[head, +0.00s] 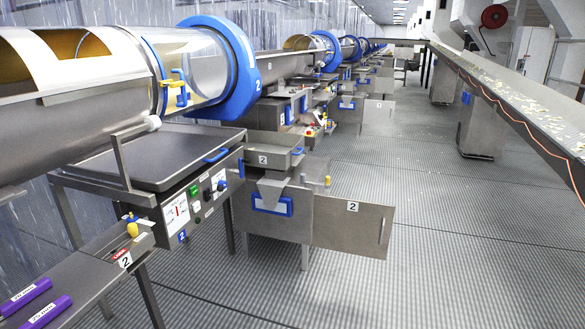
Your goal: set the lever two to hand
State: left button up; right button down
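A lever with a yellow knob (132,229) stands on the end of a steel ledge at the lower left. A small red-and-white label and a white plate marked 2 (124,260) sit just below it. The lettering that gives the lever's positions is too small to read, so I cannot tell how it is set. Neither of my grippers is in view.
A control panel (195,205) marked 2 with buttons and a dial is beside the lever. Two purple cylinders (25,294) lie on the ledge (85,272). An open cabinet door (352,222) marked 2 juts out right. The grated floor (440,270) beyond is clear.

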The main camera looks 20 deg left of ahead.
aim_at(221, 188)
jog(key=i+u, duration=0.45)
jog(key=i+l+u, duration=0.15)
jog(key=i+u, duration=0.3)
jog(key=i+l+u, duration=0.8)
jog(key=u, duration=0.15)
jog(key=i+l+u, duration=0.45)
jog(key=l, duration=0.2)
jog(key=k+j, duration=0.05)
